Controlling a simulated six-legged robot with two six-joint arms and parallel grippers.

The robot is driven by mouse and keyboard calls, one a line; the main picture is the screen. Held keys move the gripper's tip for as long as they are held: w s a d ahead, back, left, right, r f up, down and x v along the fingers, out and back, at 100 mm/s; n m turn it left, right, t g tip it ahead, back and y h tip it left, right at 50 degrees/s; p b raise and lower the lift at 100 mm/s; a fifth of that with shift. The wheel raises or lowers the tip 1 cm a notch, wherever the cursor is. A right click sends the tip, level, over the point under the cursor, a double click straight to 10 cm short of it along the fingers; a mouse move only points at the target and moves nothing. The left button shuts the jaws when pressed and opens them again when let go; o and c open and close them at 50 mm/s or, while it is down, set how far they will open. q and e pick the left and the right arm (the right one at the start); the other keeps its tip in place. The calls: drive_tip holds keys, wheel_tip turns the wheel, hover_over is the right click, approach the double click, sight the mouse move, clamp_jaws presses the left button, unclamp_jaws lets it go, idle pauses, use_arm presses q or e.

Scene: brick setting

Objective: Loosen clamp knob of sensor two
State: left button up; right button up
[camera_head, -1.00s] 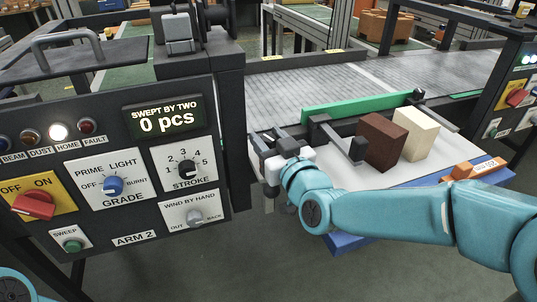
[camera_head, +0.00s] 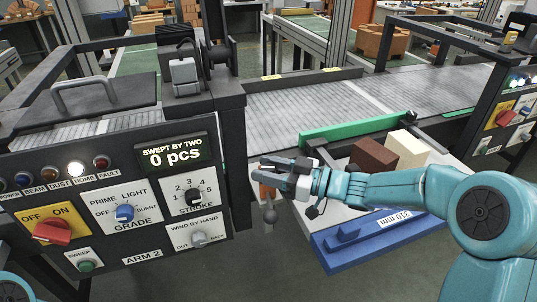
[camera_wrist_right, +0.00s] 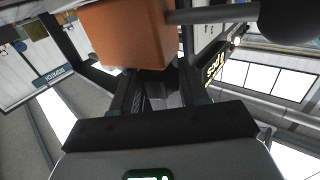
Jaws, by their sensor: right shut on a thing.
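My right gripper (camera_head: 268,170) is at the near edge of the conveyor, right of the ARM 2 panel. An orange block (camera_head: 266,190) shows just below its fingers, with a grey ball-ended rod (camera_head: 270,214) hanging down. In the right wrist view the orange block (camera_wrist_right: 130,33) fills the space ahead of the fingers (camera_wrist_right: 158,88), which are shut on it; the rod points right to a dark ball (camera_wrist_right: 289,18). A grey boxed device (camera_head: 185,76) sits on a black bracket above the panel. No label names sensor two or its clamp knob. My left gripper is out of view.
The control panel (camera_head: 115,205) stands at left, with display, knobs and switches. The conveyor (camera_head: 330,105) is clear.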

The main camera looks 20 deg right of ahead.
drive_tip(key=shift+r+n+g+y+p, duration=0.15)
drive_tip(key=shift+n+g+y+p, duration=0.4)
drive_tip(key=shift+g+p, duration=0.2)
drive_tip(key=o, duration=0.8)
drive_tip(key=shift+o, duration=0.9)
drive_tip(key=shift+w+a, duration=0.1)
drive_tip(key=shift+a, duration=0.05)
drive_tip(key=v, duration=0.7)
drive_tip(key=shift+d, duration=0.3)
drive_tip(key=shift+s, duration=0.2)
